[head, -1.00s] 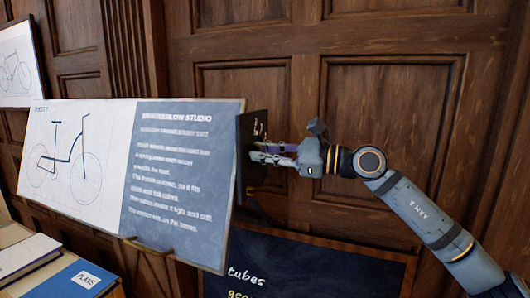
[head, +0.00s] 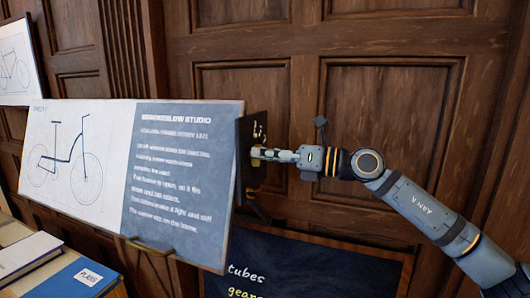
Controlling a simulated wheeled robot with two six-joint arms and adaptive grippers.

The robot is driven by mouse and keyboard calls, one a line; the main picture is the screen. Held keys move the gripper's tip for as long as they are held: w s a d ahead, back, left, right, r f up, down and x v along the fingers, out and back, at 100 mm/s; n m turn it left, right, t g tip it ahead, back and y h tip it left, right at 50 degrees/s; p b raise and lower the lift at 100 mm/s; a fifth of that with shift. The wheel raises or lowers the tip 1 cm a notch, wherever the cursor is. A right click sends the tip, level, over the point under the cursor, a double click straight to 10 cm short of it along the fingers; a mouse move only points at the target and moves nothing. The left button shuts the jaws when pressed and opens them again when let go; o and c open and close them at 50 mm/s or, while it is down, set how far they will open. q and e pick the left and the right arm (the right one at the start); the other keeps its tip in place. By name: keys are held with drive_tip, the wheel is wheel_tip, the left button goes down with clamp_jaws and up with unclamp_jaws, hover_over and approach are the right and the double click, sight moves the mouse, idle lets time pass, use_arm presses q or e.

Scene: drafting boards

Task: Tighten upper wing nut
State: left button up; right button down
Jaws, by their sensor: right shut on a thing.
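The drafting board (head: 185,190) stands tilted on a brass-coloured holder, with a bicycle drawing on its left half and a text panel on its right. A dark side plate (head: 243,172) runs along its right edge. Small brass-coloured hardware (head: 259,132) shows near the top of that plate. My right gripper (head: 257,154) reaches in from the right and is shut at the plate, just below this hardware. The upper wing nut in its jaws is mostly hidden by the fingers. My left gripper is not in view.
A dark chalkboard (head: 335,268) with lettering stands low behind the board. A framed bicycle drawing (head: 15,62) hangs at the upper left. Wood panelling (head: 255,95) closes off the back.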

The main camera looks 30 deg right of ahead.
drive_tip(key=m, duration=0.3)
drive_tip(key=m+p, duration=0.1)
drive_tip(key=m, duration=0.7)
drive_tip(key=shift+f+p, duration=0.3)
drive_tip(key=shift+p, duration=0.1)
drive_tip(key=shift+m, duration=0.5)
drive_tip(key=c, duration=1.3)
unclamp_jaws()
drive_tip(key=shift+d+r, duration=0.1)
